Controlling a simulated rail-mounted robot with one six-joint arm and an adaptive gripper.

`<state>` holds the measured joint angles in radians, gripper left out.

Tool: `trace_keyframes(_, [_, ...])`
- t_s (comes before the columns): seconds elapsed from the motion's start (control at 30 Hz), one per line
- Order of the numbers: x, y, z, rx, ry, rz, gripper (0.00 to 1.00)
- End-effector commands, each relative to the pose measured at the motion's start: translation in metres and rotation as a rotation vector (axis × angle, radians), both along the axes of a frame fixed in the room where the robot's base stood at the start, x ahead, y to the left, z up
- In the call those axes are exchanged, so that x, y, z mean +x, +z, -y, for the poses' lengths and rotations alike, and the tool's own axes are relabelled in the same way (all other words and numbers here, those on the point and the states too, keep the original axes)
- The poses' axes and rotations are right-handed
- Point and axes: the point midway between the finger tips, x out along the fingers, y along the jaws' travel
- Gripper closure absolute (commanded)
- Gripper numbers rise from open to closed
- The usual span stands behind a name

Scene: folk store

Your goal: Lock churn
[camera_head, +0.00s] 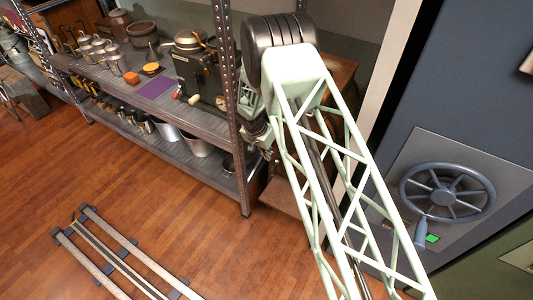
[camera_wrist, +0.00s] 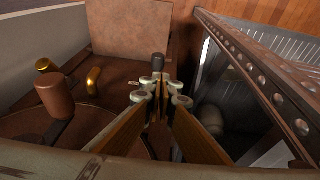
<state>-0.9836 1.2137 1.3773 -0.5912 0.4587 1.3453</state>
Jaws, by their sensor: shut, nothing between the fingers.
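In the wrist view, my gripper (camera_wrist: 160,88) is shut and empty, its fingers meeting in the middle. A small dark cylindrical knob (camera_wrist: 158,62) shows just beyond the fingertips; whether they touch it I cannot tell. The brown wooden body (camera_wrist: 130,28), which looks like the churn, lies around and beyond the fingers. On its left are a brown cylindrical handle (camera_wrist: 54,95) on a dark arm, and small brass pieces (camera_wrist: 93,78). The lock's state is unclear. In the head view, a brown wooden piece (camera_head: 338,75) is partly hidden behind my arm.
A metal shelf (camera_head: 170,112) with pots and a dark machine (camera_head: 200,75) stands left of my arm; its perforated post (camera_wrist: 255,75) is close on the gripper's right. A blue-grey handwheel (camera_head: 447,192) is on the right. Floor rails (camera_head: 115,255) lie front left.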

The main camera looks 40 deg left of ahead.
Motion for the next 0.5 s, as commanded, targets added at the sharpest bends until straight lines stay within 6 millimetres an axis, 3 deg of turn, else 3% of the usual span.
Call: trace_keyframes(0.5, [0.011, -0.057, 0.004, -0.001, -0.001, -0.001, 1.0])
